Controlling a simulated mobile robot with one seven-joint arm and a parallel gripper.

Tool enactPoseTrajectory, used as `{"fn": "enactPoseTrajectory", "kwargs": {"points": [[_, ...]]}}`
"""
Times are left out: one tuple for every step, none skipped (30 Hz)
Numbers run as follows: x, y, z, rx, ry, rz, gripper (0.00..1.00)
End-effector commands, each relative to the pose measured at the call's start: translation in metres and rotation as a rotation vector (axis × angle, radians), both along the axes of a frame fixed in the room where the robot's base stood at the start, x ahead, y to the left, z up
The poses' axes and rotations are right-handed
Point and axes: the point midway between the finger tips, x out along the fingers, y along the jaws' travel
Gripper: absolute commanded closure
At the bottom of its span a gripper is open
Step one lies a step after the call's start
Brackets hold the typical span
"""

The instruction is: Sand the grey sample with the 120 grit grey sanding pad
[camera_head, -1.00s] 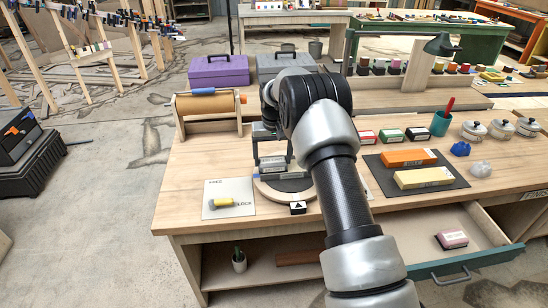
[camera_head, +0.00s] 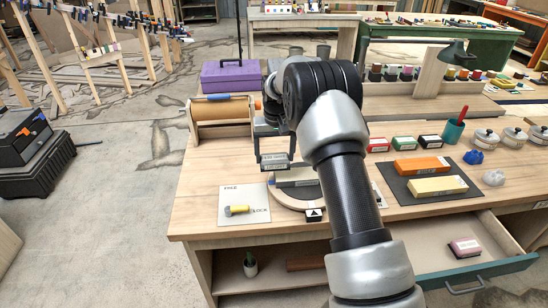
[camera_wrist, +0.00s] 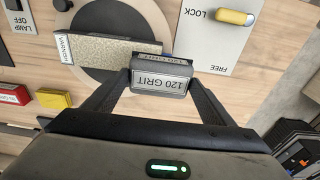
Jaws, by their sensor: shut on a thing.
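My gripper (camera_head: 275,160) is shut on the grey sanding pad (camera_wrist: 160,83), whose label reads 120 GRIT in the wrist view. The pad also shows in the head view (camera_head: 276,160), left of and behind the grey sample's near end. The grey sample (camera_wrist: 108,50) is a long speckled block with a VARNISH label at one end. It lies on the dark round turntable (camera_head: 281,193), partly hidden by my arm in the head view (camera_head: 297,178). In the wrist view the pad overlaps the sample's right end; contact is unclear, though the head view suggests the pad is raised.
A FREE/LOCK plate (camera_head: 243,218) with a yellow lever (camera_head: 237,210) lies left of the turntable. A paper roll (camera_head: 222,108) stands behind. Orange (camera_head: 420,165) and yellow (camera_head: 437,186) blocks lie on a dark mat at right. An open drawer (camera_head: 480,265) is in front.

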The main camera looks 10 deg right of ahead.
Motion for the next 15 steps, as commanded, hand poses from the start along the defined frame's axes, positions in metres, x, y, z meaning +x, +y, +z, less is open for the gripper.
{"fn": "enactPoseTrajectory", "kwargs": {"points": [[-0.001,-0.001,0.008,0.0,-0.001,0.0,0.41],[-0.001,-0.001,0.011,0.0,-0.001,0.0,0.41],[-0.001,-0.001,0.015,0.0,-0.002,0.0,0.41],[-0.002,-0.001,0.017,0.0,-0.002,-0.001,0.41],[-0.002,-0.002,0.02,0.0,-0.003,-0.001,0.41],[-0.003,-0.002,0.023,0.0,-0.002,-0.001,0.41],[-0.003,-0.002,0.026,0.0,-0.002,-0.001,0.41],[-0.004,-0.002,0.027,0.0,-0.002,-0.001,0.41],[-0.004,-0.002,0.029,0.0,-0.002,-0.001,0.41],[-0.004,-0.002,0.03,0.0,-0.001,-0.001,0.41],[-0.005,-0.002,0.031,0.0,-0.001,-0.001,0.41],[-0.005,-0.003,0.031,0.0,-0.001,-0.001,0.41],[-0.005,-0.003,0.032,0.0,-0.001,-0.001,0.41],[-0.005,-0.003,0.032,0.0,-0.001,-0.001,0.41],[-0.005,-0.003,0.031,0.0,-0.001,-0.001,0.41]]}}
